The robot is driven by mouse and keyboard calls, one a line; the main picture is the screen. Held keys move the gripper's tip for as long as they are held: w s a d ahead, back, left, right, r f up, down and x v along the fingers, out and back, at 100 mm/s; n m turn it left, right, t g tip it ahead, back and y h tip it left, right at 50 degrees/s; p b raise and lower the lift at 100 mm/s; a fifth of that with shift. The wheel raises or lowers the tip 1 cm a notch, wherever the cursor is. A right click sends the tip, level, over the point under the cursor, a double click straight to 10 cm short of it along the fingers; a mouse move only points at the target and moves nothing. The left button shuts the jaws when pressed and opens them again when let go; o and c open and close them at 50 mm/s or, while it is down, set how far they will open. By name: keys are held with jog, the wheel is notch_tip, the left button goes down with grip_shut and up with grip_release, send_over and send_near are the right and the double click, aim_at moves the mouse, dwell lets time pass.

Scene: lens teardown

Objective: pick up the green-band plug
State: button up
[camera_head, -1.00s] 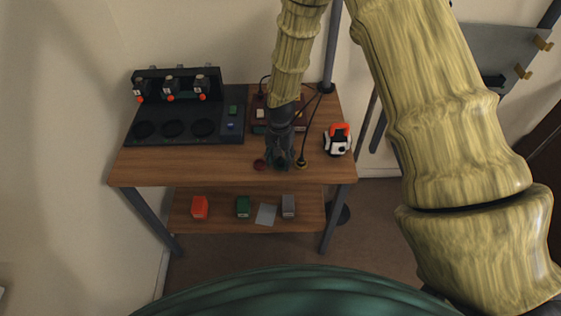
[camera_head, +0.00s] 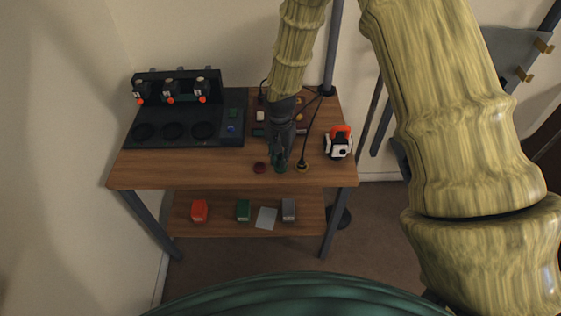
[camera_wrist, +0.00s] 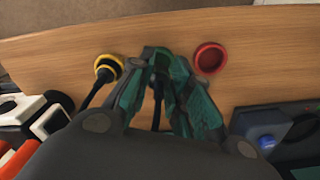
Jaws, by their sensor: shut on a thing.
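My gripper (camera_head: 280,166) is over the front edge area of the wooden table. In the wrist view its green-padded fingers (camera_wrist: 157,85) are closed together around a dark, slim plug (camera_wrist: 157,92) with a cable running back toward the palm. The fingers hide most of this plug, and I cannot make out its band clearly. A yellow-banded plug (camera_wrist: 108,68) with a black cable stands just left of the fingers, apart from them; it also shows in the head view (camera_head: 302,166). A red round socket or cap (camera_wrist: 210,58) lies to the right of the fingers, also in the head view (camera_head: 260,168).
A black station (camera_head: 185,130) with round wells stands on the table's left. An orange-and-white device (camera_head: 338,143) stands on the right. A blue-topped piece (camera_wrist: 266,142) is near the gripper's right. The lower shelf (camera_head: 180,225) holds several small boxes. The front left tabletop is clear.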

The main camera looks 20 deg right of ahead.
jog(key=s+a+r+b, duration=0.1)
jog(key=s+a+b, duration=0.1)
jog(key=s, duration=0.5)
jog(key=s+a+r+b, duration=0.1)
jog(key=s+a+b, duration=0.1)
jog(key=s, duration=0.6)
jog(key=shift+a+r, duration=0.25)
jog(key=shift+a, duration=0.6)
jog(key=shift+w, duration=0.15)
jog(key=w+d+r+n, duration=0.2)
jog(key=w+r, duration=0.4)
jog(key=w, duration=0.2)
jog(key=w+d+r+n, duration=0.2)
jog(key=w+r, duration=0.4)
jog(key=w, duration=0.3)
jog(key=shift+w+d, duration=0.15)
jog(key=shift+w, duration=0.05)
jog(key=shift+d, duration=0.1)
